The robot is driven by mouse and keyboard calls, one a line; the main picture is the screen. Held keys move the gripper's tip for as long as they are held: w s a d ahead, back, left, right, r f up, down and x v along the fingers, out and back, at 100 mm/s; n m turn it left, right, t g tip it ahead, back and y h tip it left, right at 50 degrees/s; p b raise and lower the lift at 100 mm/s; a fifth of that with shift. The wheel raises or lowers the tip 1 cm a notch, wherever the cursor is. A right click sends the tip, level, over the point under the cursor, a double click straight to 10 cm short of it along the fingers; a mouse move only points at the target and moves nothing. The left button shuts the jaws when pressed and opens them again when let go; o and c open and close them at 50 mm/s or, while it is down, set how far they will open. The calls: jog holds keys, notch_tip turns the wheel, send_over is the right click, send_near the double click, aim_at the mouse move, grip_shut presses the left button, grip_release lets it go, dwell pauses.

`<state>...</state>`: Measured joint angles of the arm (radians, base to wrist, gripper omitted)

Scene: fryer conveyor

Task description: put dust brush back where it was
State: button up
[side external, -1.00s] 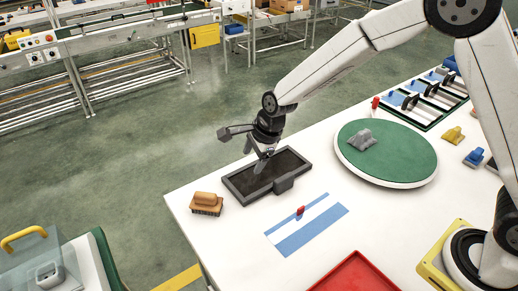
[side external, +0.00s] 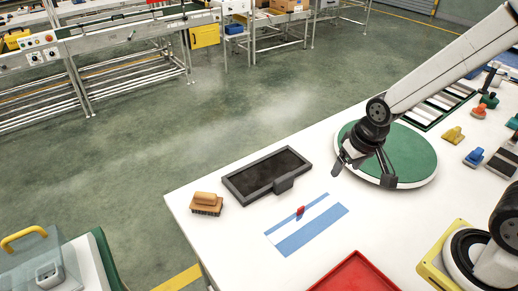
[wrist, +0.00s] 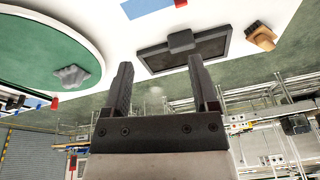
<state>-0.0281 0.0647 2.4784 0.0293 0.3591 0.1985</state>
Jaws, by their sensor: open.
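The dust brush (side external: 207,203), with a tan handle and brown bristles, sits on the white table just left of a dark tray. It also shows at the upper right of the wrist view (wrist: 261,36). The dark rectangular tray (side external: 233,188) has a raised rim and a block on its front side; the wrist view shows it too (wrist: 150,66). My gripper (side external: 364,176) is open and empty, above the left part of a green round disc (side external: 420,162) and well to the right of the brush. Its two spread fingers show in the wrist view (wrist: 160,72).
A grey lump (wrist: 72,76) rests on the disc in the wrist view; my gripper hides it from the side. A blue and white strip with a small red piece (side external: 300,211) lies in front of the tray. A red tray (side external: 355,275) is at the front edge.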

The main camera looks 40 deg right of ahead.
jog(key=shift+s+d+f+n, duration=0.1)
jog(key=shift+s+d+n, duration=0.15)
jog(key=shift+s+n, duration=0.4)
jog(key=shift+s+d+n, duration=0.25)
jog(key=shift+s+n, duration=0.2)
jog(key=shift+s, duration=0.25)
